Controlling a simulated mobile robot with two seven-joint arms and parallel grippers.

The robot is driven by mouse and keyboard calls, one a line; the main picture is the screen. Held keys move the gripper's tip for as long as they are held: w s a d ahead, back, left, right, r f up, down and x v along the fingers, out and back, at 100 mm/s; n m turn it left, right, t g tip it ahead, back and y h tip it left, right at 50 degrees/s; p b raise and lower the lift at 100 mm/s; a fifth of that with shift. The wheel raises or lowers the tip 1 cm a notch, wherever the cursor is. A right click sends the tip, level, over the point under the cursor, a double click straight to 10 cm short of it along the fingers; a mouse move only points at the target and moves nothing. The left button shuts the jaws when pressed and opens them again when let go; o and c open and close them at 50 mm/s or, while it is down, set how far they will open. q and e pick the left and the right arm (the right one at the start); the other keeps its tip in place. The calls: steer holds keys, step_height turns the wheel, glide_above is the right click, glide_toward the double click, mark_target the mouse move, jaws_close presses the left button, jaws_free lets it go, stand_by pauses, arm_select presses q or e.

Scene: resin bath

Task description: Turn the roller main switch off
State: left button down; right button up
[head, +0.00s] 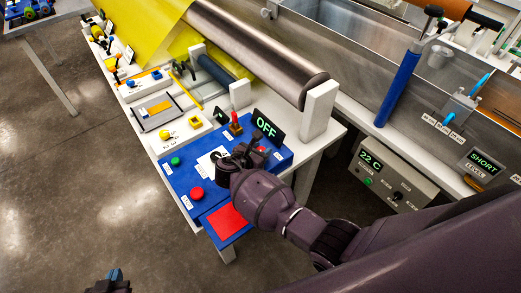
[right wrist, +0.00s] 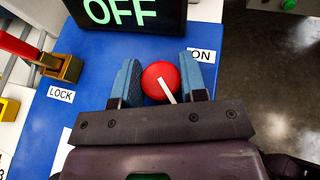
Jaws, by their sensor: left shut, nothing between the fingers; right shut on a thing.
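The roller main switch is a round red knob (right wrist: 160,76) with a white pointer line, on the blue panel (right wrist: 60,120). In the right wrist view it sits between the blue fingers of my right gripper (right wrist: 161,62), which is shut on it. The pointer line slants down and slightly right. An ON label (right wrist: 201,55) is beside the right finger. The display (head: 267,127) behind the knob reads OFF in green. In the head view my right gripper (head: 257,153) largely covers the knob. My left gripper (head: 115,274) is shut and empty at the bottom left, away from the panel.
A red lever on a brass block (right wrist: 62,68) stands by the LOCK label (right wrist: 60,94). A green button (head: 175,161) and a red button (head: 196,194) are on the panel's left part. The steel roller (head: 255,50) and its white end block (head: 319,108) rise behind.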

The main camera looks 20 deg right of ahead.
steer(key=shift+f+m+g, duration=0.1)
steer(key=shift+m+g, duration=0.2)
steer(key=shift+g, duration=0.1)
steer(key=o, duration=0.9)
steer(key=shift+o, duration=0.2)
